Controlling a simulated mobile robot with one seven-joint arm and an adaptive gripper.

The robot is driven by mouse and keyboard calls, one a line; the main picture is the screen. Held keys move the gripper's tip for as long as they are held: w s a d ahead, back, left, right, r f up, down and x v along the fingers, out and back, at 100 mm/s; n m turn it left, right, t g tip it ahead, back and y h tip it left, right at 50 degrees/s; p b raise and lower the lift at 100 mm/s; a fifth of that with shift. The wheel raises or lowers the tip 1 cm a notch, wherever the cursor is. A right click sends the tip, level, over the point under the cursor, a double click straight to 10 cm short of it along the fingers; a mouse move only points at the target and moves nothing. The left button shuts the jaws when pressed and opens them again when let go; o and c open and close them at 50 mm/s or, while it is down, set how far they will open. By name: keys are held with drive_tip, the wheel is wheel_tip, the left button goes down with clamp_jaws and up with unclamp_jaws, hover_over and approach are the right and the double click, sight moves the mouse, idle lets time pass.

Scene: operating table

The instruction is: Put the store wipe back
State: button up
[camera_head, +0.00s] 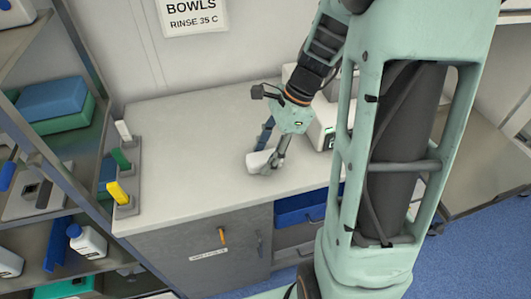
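A small white block-like thing (259,161), perhaps the store wipe, lies on or just above the pale worktop (185,170). My gripper (272,157) points down at it from above. One finger is on the far left side and the other is at its right end, close to or touching it. The view is too small to tell whether the fingers are closed on it.
Yellow, green and white upright items (118,193) stand in grey holders at the worktop's left edge. A white device (322,128) stands behind my arm. A blue drawer (300,211) shows below the worktop. Shelves at left hold a blue-green box (52,103) and bottles (87,241).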

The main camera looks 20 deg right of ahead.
drive_tip(key=p+v, duration=0.1)
drive_tip(key=v, duration=1.1)
drive_tip(key=shift+r, duration=0.2)
